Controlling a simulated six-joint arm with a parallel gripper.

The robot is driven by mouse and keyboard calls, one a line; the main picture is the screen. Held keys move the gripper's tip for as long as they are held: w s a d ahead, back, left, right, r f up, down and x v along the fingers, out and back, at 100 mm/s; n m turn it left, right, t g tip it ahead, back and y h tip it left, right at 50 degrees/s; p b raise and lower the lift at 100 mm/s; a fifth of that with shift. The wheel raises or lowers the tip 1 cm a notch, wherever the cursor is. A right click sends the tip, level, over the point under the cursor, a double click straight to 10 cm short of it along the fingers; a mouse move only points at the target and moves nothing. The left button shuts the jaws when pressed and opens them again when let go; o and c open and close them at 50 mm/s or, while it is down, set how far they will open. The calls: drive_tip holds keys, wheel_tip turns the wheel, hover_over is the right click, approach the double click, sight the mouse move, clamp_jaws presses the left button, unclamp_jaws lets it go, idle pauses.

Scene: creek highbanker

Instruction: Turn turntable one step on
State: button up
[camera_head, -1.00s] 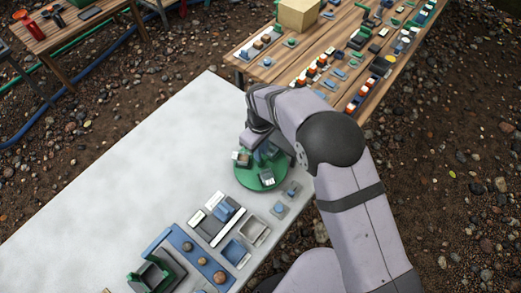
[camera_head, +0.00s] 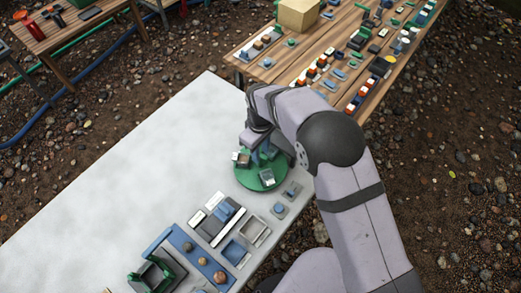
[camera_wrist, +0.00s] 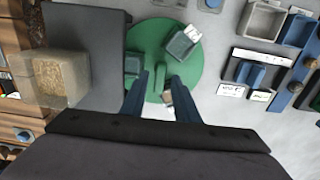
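The turntable is a round green disc (camera_head: 250,182) on the pale table, under the end of my arm. In the wrist view the disc (camera_wrist: 190,78) fills the upper middle. It carries a small box with a grey top (camera_wrist: 180,45), a dark green box (camera_wrist: 132,66) and a small brownish item (camera_wrist: 168,97) partly behind a finger. An upright green grip (camera_wrist: 160,78) stands near its middle. My gripper (camera_wrist: 160,76) has two blue fingers, one on each side of this grip, with gaps showing. My gripper (camera_head: 258,154) is partly hidden by my arm in the head view.
Small square pieces (camera_head: 279,209) lie close beside the disc. Grey and blue trays (camera_head: 236,252) and a blue board (camera_head: 183,241) stand at the table's front. The pale table's left side (camera_head: 100,180) is clear. A wooden table (camera_head: 345,35) with many parts stands behind.

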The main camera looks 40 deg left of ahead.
drive_tip(key=shift+r+p, duration=2.1)
drive_tip(key=shift+r, duration=1.2)
